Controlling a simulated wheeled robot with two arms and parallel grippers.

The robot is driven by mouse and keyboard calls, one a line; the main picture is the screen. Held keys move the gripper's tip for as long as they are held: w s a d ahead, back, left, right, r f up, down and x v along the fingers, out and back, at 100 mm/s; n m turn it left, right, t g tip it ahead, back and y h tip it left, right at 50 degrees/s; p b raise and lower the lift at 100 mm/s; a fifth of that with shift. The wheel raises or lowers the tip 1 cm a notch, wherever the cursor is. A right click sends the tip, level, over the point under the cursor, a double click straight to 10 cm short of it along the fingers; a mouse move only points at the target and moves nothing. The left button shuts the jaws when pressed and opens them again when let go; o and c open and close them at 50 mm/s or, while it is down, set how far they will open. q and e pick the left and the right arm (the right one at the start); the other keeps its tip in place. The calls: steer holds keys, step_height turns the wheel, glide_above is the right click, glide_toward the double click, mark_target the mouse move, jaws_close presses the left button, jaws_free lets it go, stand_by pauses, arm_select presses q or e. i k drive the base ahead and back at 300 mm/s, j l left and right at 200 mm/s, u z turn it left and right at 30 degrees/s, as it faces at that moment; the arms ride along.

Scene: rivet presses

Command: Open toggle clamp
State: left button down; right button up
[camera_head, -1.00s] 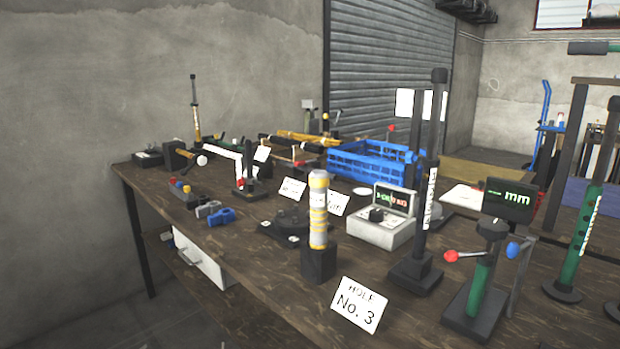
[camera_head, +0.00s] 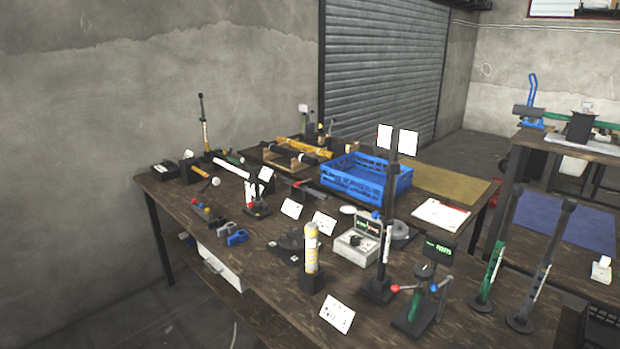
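I cannot tell for certain which thing is the toggle clamp. Small blue clamp-like pieces (camera_head: 236,237) lie near the bench's front left edge. Neither of my grippers is in view.
A blue crate (camera_head: 366,188) stands at the back. A yellow-banded post (camera_head: 311,252), a grey gauge box (camera_head: 357,246), a tall black press (camera_head: 385,250) and a green press (camera_head: 421,300) crowd the middle and right. Floor (camera_head: 190,318) is clear at the lower left.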

mark_target(300, 183)
steer(key=i+j+z, duration=0.2)
steer(key=z, duration=0.2)
steer(key=i+j+z, duration=0.1)
steer(key=j+z, duration=0.35)
steer(key=i+j+z, duration=0.15)
steer(key=j, duration=0.7)
steer(key=i+j+z, duration=0.2)
steer(key=j, duration=0.7)
steer(key=j+z, duration=0.15)
steer(key=j, duration=0.75)
